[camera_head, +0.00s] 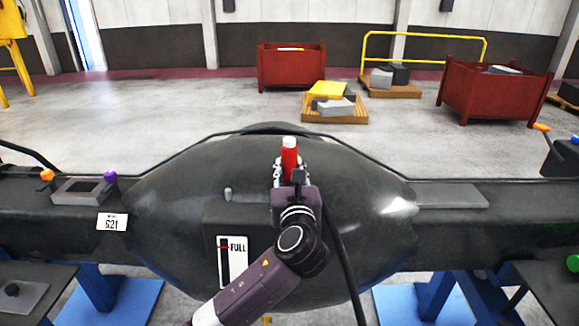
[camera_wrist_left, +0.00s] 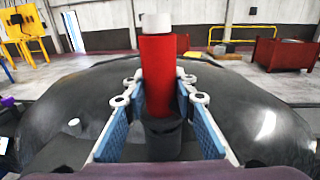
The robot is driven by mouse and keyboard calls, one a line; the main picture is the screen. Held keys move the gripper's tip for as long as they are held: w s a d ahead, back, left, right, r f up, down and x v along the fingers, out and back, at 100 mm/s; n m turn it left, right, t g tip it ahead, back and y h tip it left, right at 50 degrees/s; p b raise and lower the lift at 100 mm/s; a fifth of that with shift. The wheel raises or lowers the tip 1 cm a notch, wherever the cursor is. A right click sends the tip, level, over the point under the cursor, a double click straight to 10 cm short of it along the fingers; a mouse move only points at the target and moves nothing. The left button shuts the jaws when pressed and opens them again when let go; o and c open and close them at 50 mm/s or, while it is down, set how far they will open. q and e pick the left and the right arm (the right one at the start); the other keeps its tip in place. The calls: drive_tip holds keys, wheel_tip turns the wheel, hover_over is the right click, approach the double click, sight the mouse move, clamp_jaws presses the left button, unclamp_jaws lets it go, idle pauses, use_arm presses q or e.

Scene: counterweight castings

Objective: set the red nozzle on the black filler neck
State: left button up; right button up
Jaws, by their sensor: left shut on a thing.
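The red nozzle (camera_head: 290,158), with a white top end, stands about upright over the middle of the big black casting. My left gripper (camera_head: 291,172) is shut on it; in the left wrist view the blue finger pads flank the nozzle (camera_wrist_left: 158,75). A dark cylinder, seemingly the black filler neck (camera_wrist_left: 163,142), shows directly below the nozzle in the left wrist view. The nozzle's lower end appears in line with it; I cannot tell whether they touch. In the head view the neck is hidden behind my gripper. My right gripper is not in view.
The black casting (camera_head: 165,225) has a FULL gauge (camera_head: 232,262) and a small grey peg (camera_head: 228,194). A black cable runs along its far side. Orange (camera_head: 47,175) and purple (camera_head: 110,177) caps sit at the left. Red bins (camera_head: 291,68) and pallets stand far behind.

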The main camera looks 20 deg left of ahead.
use_arm(q)
drive_tip(key=shift+f, duration=0.7)
drive_tip(key=o, duration=1)
drive_tip(key=shift+s, duration=0.1)
drive_tip(key=shift+f, duration=0.1)
drive_tip(key=v, duration=1.2)
